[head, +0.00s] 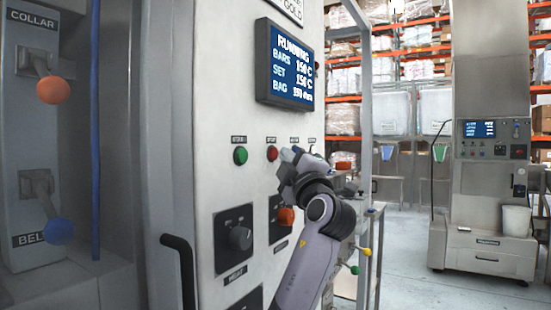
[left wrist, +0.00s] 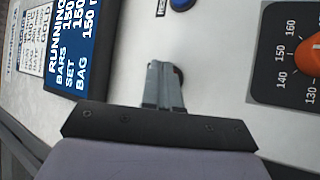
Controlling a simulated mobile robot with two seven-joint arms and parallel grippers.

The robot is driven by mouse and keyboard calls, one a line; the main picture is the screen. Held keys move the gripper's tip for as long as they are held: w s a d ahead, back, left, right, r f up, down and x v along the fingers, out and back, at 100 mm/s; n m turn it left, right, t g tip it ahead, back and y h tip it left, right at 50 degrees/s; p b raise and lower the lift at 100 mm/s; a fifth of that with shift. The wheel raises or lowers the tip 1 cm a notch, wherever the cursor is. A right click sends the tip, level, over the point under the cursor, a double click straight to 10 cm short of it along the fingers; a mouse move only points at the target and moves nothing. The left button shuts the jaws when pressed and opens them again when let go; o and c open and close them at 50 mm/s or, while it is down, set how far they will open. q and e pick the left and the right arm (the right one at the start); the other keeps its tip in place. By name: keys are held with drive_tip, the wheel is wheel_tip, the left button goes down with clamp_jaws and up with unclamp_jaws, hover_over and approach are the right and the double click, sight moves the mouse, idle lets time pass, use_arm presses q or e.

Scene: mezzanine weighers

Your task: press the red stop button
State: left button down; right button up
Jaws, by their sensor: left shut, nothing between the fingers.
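A round red button (head: 271,153) sits on the grey machine panel in the head view, right of a green button (head: 240,155). The small label above it is too small to read surely. My left gripper (head: 291,154) is shut and empty, with its tips close to the panel just right of the red button. In the left wrist view the shut fingers (left wrist: 164,88) partly cover a button (left wrist: 180,74); only its dark edge shows and its colour cannot be told. Whether the tips touch the panel is unclear. My right gripper is not in view.
A screen reading RUNNING (head: 285,64) juts out above the buttons. A blue button (left wrist: 181,3) shows in the left wrist view. A dark handle (head: 181,270) sticks out at lower left.

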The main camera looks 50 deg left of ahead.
use_arm(q)
drive_tip(key=shift+s+a+b, duration=0.15)
drive_tip(key=shift+a+b, duration=0.15)
drive_tip(key=shift+a, duration=0.15)
idle(0.9)
drive_tip(key=shift+d, duration=0.1)
drive_tip(key=shift+w+d+b, duration=0.25)
drive_tip(key=shift+d+b, duration=0.25)
drive_tip(key=shift+d, duration=0.2)
drive_tip(key=shift+d, duration=0.1)
drive_tip(key=d, duration=0.1)
drive_tip(key=w+d+b, duration=0.1)
drive_tip(key=d, duration=0.2)
drive_tip(key=shift+w+d, duration=0.25)
drive_tip(key=shift+d, duration=0.05)
idle(0.8)
